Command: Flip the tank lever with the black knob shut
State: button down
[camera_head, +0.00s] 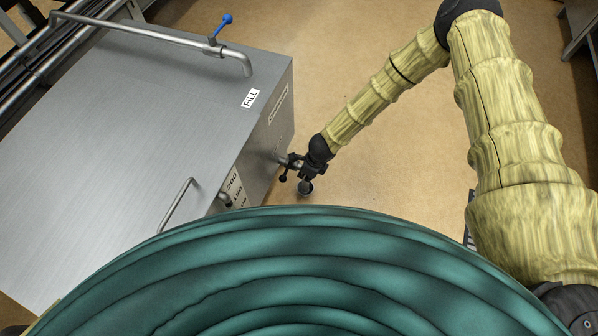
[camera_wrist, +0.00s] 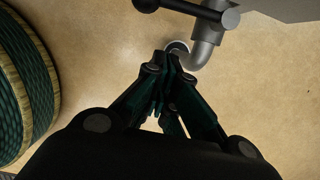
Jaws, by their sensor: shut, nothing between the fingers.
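The tank (camera_head: 130,110) is a grey metal box at the left of the head view. Its outlet pipe sticks out of the right side and bends at a grey elbow (camera_wrist: 205,45). The lever's black knob (camera_head: 283,178) shows beside this outlet; in the wrist view the knob (camera_wrist: 146,4) is at the top edge. The dark lever (camera_wrist: 185,8) lies across the pipe there, partly cut off by the frame. My gripper (camera_wrist: 172,62) is shut and empty. Its tips overlap the elbow's open end in the picture; I cannot tell whether they touch.
A second lever with a blue knob (camera_head: 227,19) is on the pipe (camera_head: 150,36) above the tank, by the FILL label (camera_head: 250,98). A handle (camera_head: 176,205) is on the tank top. A green ribbed round thing (camera_head: 300,275) fills the front. Brown floor (camera_head: 400,170) is open at right.

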jog(key=w+v, duration=0.1)
jog(key=v, duration=0.8)
jog(key=shift+s+r+p, duration=0.45)
jog(key=s+d+r+n+h, duration=0.1)
jog(key=s+d+n, duration=0.55)
jog(key=s, duration=0.25)
jog(key=s+d+n+g+h, duration=0.1)
jog(key=s+d+n, duration=0.4)
jog(key=s+n, duration=0.4)
jog(key=s+d+r+n, duration=0.1)
jog(key=s+d+n, duration=0.55)
jog(key=s, duration=0.35)
notch_tip(320, 180, up, 15)
jog(key=p, duration=1.4)
jog(key=shift+s+a+n+p, duration=0.3)
jog(key=shift+s+a+p, duration=0.05)
jog(key=shift+s+p, duration=0.05)
jog(key=shift+w+a, duration=0.1)
